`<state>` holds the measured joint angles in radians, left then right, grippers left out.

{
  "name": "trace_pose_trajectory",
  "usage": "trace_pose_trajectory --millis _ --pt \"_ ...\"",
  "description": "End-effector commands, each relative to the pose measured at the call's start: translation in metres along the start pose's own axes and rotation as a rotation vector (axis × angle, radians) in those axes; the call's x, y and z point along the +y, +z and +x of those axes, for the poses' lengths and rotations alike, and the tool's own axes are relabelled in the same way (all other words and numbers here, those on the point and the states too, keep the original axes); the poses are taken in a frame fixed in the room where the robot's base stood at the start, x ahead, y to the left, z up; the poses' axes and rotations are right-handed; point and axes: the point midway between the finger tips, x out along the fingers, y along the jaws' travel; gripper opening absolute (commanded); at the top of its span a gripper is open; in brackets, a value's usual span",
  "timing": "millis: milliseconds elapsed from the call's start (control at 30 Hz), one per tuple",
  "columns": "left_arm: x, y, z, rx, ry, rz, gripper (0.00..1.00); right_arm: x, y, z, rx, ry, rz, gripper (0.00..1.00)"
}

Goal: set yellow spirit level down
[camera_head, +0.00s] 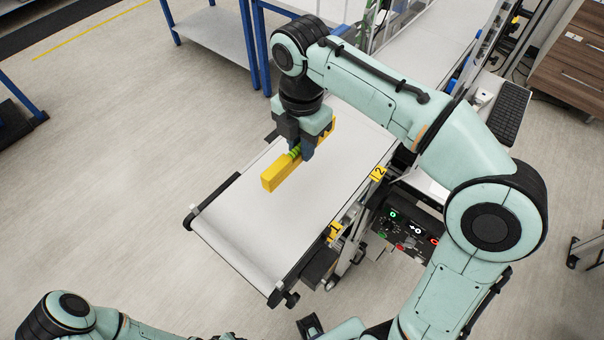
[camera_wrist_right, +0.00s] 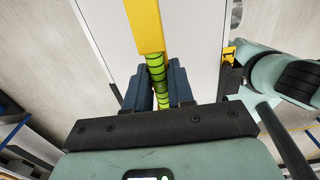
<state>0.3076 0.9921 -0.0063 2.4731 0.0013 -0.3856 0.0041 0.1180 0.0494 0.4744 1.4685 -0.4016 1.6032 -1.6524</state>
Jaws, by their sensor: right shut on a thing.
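The yellow spirit level (camera_head: 279,177) is a long yellow bar with a green vial section near its middle. My right gripper (camera_head: 300,151) is shut on it at the green section, over the white conveyor belt (camera_head: 240,213). In the right wrist view the level's yellow end (camera_wrist_right: 145,28) points away between the dark fingers of my right gripper (camera_wrist_right: 157,85), with the belt behind it. I cannot tell whether the level touches the belt. The far part of the level is partly hidden by the gripper. My left arm shows at the bottom left, but its gripper cannot be made out.
The near part of the belt is bare. A control box (camera_head: 405,228) with lit buttons hangs on the conveyor's right side, by a yellow number tag (camera_head: 378,174). A blue-legged table (camera_head: 215,30) stands behind left. A wooden drawer cabinet (camera_head: 572,62) is at the far right.

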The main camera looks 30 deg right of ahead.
Motion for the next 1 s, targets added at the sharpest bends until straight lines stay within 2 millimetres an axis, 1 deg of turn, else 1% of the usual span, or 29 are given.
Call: trace_pose_trajectory --millis 33,100,200,333,500,600,1000 --pt "-0.003 0.002 0.006 -0.003 -0.001 -0.001 0.43 -0.001 0.0 0.015 0.001 -0.004 0.001 0.0" --pt "-0.004 0.003 0.009 -0.005 -0.002 -0.001 0.43 -0.001 0.0 0.027 0.0 -0.003 0.001 0.0" --pt "-0.005 0.003 0.012 -0.006 -0.002 -0.002 0.43 0.0 0.0 0.038 0.0 0.0 0.0 0.0" --pt "-0.006 0.004 0.013 -0.007 -0.002 -0.002 0.43 0.0 0.0 0.047 0.0 0.0 0.0 0.0" --pt "-0.009 0.005 0.02 -0.01 -0.003 -0.003 0.43 0.0 0.0 0.073 0.0 -0.001 0.0 0.0" --pt "-0.01 0.006 0.022 -0.011 -0.003 -0.003 0.43 0.0 0.0 0.083 0.0 0.0 0.0 0.0" --pt "-0.01 0.006 0.024 -0.011 -0.004 -0.003 0.43 0.001 0.0 0.088 0.0 0.001 -0.001 0.0"
